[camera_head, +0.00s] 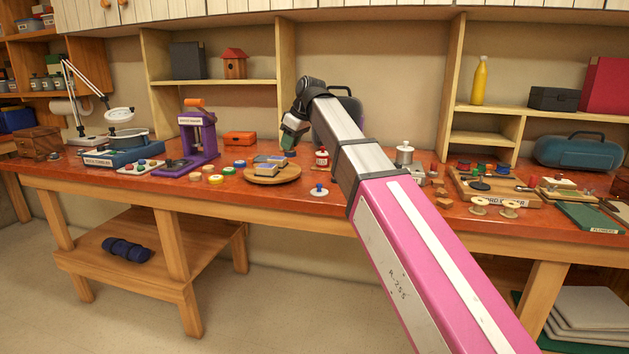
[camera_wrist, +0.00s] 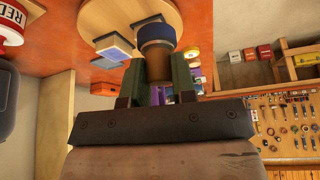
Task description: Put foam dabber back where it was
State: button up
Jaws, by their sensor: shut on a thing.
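The foam dabber (camera_wrist: 157,55) has a blue end and a brown cylindrical body. In the wrist view it sits between the two green fingers of my gripper (camera_wrist: 157,82), which is shut on its brown part. In the head view my gripper (camera_head: 291,134) is above the back of the red-brown worktop, behind and right of a round wooden board (camera_head: 290,178).
Blue-and-tan blocks (camera_head: 271,161) lie on the round board. Paint pots (camera_head: 215,179) and a purple press (camera_head: 197,138) are left. A dark case (camera_head: 350,112) stands behind my arm.

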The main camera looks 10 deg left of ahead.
jog(key=shift+d+f, duration=0.15)
jog(key=shift+d, duration=0.2)
jog(key=w+d+f, duration=0.2)
jog(key=w, duration=0.1)
jog(key=w+d+f, duration=0.2)
jog(key=w, duration=0.1)
jog(key=w+d+f, duration=0.1)
jog(key=w+f, duration=0.1)
jog(key=w, duration=0.1)
jog(key=shift+w+d+f, duration=0.3)
jog(key=shift+d+f, duration=0.1)
jog(key=shift+f, duration=2)
jog(key=shift+f, duration=0.15)
jog(key=o, duration=0.8)
jog(key=v, duration=1.2)
jog(key=shift+r, duration=0.2)
